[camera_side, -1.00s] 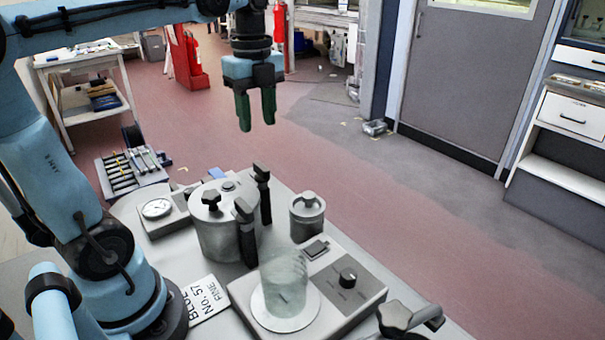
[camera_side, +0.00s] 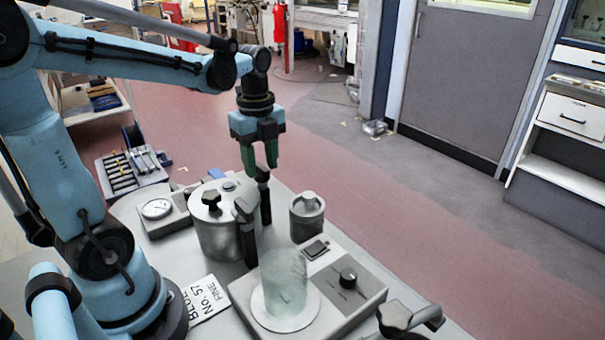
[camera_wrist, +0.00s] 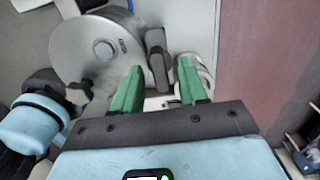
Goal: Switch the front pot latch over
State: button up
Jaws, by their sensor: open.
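The metal pot (camera_side: 212,232) stands on the bench with a star knob (camera_side: 211,200) on its lid. Two dark upright latches are on its right side, one nearer the side camera (camera_side: 246,232) and one farther away (camera_side: 264,198). My gripper (camera_side: 260,162) is open and empty, with its green fingers pointing down just over the farther latch's top. In the wrist view, a dark latch (camera_wrist: 158,58) shows beside the lid (camera_wrist: 82,52), ahead of and between the fingers of my gripper (camera_wrist: 160,82). I cannot tell whether the fingers are level with it.
A small lidded canister (camera_side: 307,217) stands right of the latches. A glass beaker (camera_side: 285,280) sits on a round plate on the control box (camera_side: 345,310) in front. A dial gauge (camera_side: 157,208) is left of the pot. A sign (camera_side: 205,299) lies nearby. The air above is free.

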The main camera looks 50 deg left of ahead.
grip_shut()
jog(key=shift+n, duration=0.4)
jog(key=n, duration=0.3)
jog(key=shift+n, duration=0.4)
jog(key=n, duration=1.3)
jog(key=shift+n, duration=0.3)
